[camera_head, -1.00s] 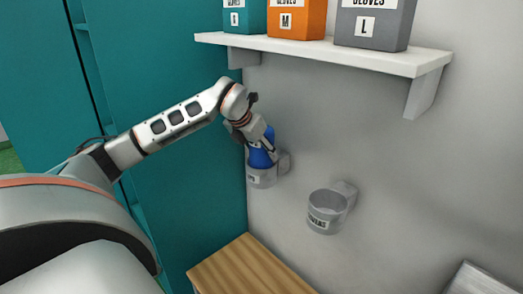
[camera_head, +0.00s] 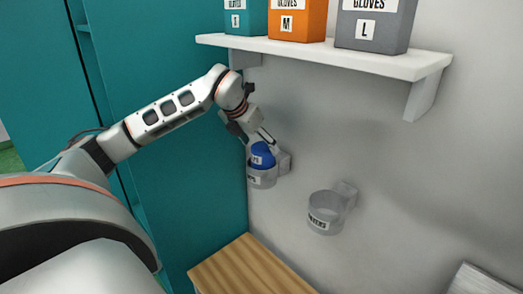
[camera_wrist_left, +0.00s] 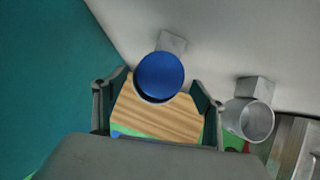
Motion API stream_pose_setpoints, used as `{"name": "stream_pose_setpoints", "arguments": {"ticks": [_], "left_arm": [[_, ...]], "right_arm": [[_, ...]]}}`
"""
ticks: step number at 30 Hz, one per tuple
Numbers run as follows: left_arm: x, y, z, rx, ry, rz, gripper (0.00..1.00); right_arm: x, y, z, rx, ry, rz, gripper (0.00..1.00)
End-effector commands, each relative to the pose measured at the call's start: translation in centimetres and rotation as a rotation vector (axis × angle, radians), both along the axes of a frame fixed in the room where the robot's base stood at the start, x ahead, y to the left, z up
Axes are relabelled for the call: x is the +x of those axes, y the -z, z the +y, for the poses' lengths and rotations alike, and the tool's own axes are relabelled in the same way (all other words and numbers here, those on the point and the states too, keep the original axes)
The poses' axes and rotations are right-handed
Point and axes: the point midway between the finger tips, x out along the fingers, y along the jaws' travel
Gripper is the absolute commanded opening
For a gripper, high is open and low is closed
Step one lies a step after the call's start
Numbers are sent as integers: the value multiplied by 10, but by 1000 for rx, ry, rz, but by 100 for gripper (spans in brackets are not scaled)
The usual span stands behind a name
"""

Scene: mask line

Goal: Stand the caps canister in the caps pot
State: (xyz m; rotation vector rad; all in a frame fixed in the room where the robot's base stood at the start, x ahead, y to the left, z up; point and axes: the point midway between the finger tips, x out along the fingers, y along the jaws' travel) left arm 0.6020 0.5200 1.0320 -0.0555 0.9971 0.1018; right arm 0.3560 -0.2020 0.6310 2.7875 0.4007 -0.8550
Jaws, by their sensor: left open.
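The blue caps canister (camera_head: 262,154) stands in the grey caps pot (camera_head: 263,181) on the wall. The pot's label is partly readable. In the left wrist view the canister's round blue top (camera_wrist_left: 159,75) fills most of the pot's opening, with a thin strip of the pot's rim (camera_wrist_left: 152,101) showing below it. My left gripper (camera_head: 259,139) is open, just above the canister and apart from it. It also shows in the left wrist view (camera_wrist_left: 153,100), its fingers spread wide to either side. My right gripper is in neither view.
A second, empty grey pot (camera_head: 326,214) is on the wall to the right. A white shelf (camera_head: 330,56) above holds teal, orange and grey glove boxes. A wooden-topped surface (camera_head: 248,268) lies below, and a teal cabinet (camera_head: 190,170) stands left.

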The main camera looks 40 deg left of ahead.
Motion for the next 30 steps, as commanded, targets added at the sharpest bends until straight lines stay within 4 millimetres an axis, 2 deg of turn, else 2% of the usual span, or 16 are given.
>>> {"name": "stream_pose_setpoints", "arguments": {"ticks": [1, 6, 12, 18, 30], "left_arm": [[-6, -12, 0, 4, -1, -5, 71], [-25, -42, -2, 3, 0, -5, 71], [-41, -65, -4, 1, -1, -2, 71], [-47, -73, -5, 0, 0, 0, 71], [-47, -73, -5, 0, 0, 0, 71]], "right_arm": [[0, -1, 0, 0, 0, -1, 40], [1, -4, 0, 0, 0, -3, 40], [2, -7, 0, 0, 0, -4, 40], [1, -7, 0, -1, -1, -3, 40], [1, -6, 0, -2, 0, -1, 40]]}}
